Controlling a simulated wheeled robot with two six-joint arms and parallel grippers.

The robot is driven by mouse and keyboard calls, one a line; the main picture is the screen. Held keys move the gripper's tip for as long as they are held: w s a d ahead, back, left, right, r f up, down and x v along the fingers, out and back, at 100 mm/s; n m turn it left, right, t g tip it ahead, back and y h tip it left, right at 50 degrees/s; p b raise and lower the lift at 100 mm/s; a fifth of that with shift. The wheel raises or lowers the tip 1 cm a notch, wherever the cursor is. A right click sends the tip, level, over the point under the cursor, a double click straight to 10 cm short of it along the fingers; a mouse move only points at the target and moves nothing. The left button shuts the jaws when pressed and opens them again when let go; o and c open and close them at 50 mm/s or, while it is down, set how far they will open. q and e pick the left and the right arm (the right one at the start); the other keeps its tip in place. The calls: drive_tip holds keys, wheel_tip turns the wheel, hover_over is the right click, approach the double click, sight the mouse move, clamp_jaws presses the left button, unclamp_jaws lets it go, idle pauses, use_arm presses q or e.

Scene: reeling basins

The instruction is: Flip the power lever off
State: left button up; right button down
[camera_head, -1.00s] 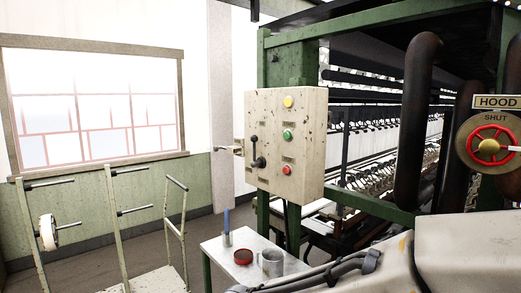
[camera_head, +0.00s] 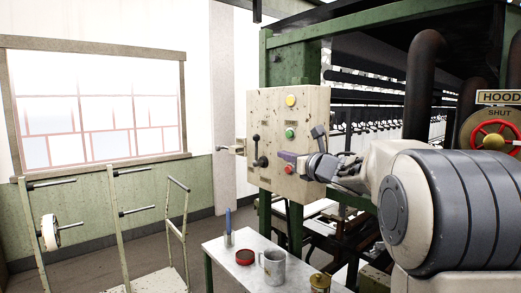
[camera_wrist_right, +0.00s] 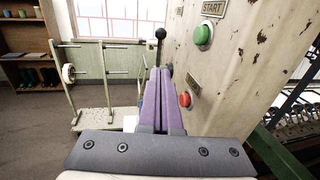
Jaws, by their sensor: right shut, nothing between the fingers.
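The power lever (camera_head: 256,150) is on the left part of the cream control box's front. It is black with a round knob, and its knob end points up. My right gripper (camera_head: 284,156) comes in from the right with its purple fingers in front of the box, near the red button and to the right of the lever. In the right wrist view the fingers (camera_wrist_right: 159,74) are shut and empty, pointing toward the lever (camera_wrist_right: 160,42), whose lower part is hidden behind them. I cannot tell whether they touch the box. My left gripper is not in view.
The control box (camera_head: 275,105) also carries yellow (camera_head: 291,101), green (camera_head: 290,132) and red (camera_head: 288,169) buttons. A metal bracket (camera_head: 232,149) sticks out at its left. Below stands a small table (camera_head: 225,250) with a mug (camera_head: 272,261) and red dish (camera_head: 245,257). Frame stands (camera_head: 117,225) are at left.

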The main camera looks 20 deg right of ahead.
sight(257, 146)
drive_tip(key=shift+w, duration=0.1)
drive_tip(key=w+p, duration=0.2)
drive_tip(key=w, duration=0.2)
drive_tip(key=w+a+p, duration=0.1)
drive_tip(key=w+p, duration=0.1)
drive_tip(key=w, duration=0.2)
drive_tip(key=w+a+p, duration=0.1)
drive_tip(key=w+p, duration=0.1)
drive_tip(key=w, duration=0.2)
drive_tip(key=shift+w+r, duration=0.2)
drive_tip(key=shift+w+a+f+p, duration=0.15)
drive_tip(key=shift+w+p, duration=0.25)
drive_tip(key=shift+w, duration=0.25)
